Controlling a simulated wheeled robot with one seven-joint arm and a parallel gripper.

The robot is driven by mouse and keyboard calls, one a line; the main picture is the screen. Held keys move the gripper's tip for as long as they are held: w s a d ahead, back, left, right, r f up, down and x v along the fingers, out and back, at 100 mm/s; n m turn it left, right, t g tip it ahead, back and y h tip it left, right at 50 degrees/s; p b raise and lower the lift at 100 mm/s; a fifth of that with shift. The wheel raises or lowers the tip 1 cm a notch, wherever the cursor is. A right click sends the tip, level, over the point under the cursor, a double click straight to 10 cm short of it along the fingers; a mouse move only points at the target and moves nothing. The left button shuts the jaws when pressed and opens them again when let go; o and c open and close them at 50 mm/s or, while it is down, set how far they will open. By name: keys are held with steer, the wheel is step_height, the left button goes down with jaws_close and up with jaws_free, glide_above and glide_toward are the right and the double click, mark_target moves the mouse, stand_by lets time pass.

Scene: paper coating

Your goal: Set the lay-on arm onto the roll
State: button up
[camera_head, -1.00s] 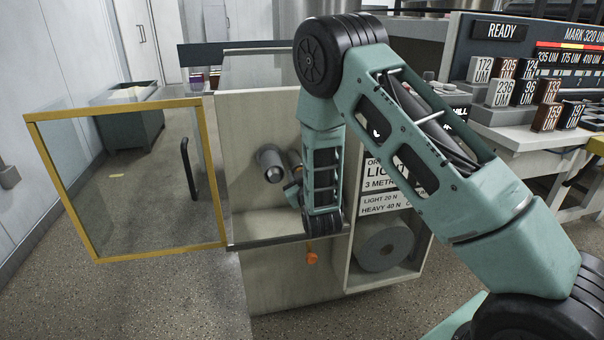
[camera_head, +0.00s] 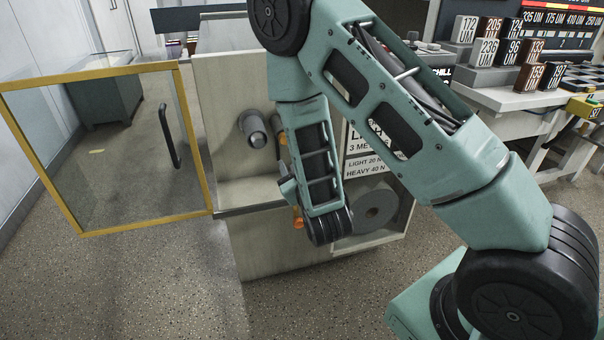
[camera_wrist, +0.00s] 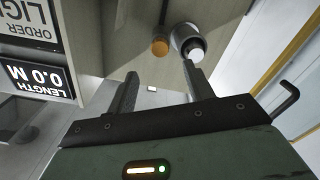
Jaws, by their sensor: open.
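A grey cylinder with a round end (camera_head: 253,130) sticks out of the cabinet's back panel; in the wrist view its pale end (camera_wrist: 190,44) shows just beyond my right fingertip. An orange-tan round end (camera_wrist: 160,46) lies beside it and is partly hidden by my arm in the head view. I cannot tell which part is the lay-on arm. My gripper (camera_wrist: 162,82) is open, with its fingers apart and nothing seen between them. In the head view my gripper (camera_head: 287,184) is mostly hidden behind my forearm, below and right of the cylinder.
The yellow-framed glass door (camera_head: 205,150) stands swung open at left. An orange knob (camera_head: 298,220) is low at the cabinet (camera_head: 238,170). A grey roll (camera_head: 375,213) sits in the lower right compartment. A length display (camera_wrist: 36,83) reads 0.0 M. Bench blocks (camera_head: 485,53) stand at right.

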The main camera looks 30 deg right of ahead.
steer(key=shift+p+v, duration=2.4)
steer(key=shift+v, duration=0.1)
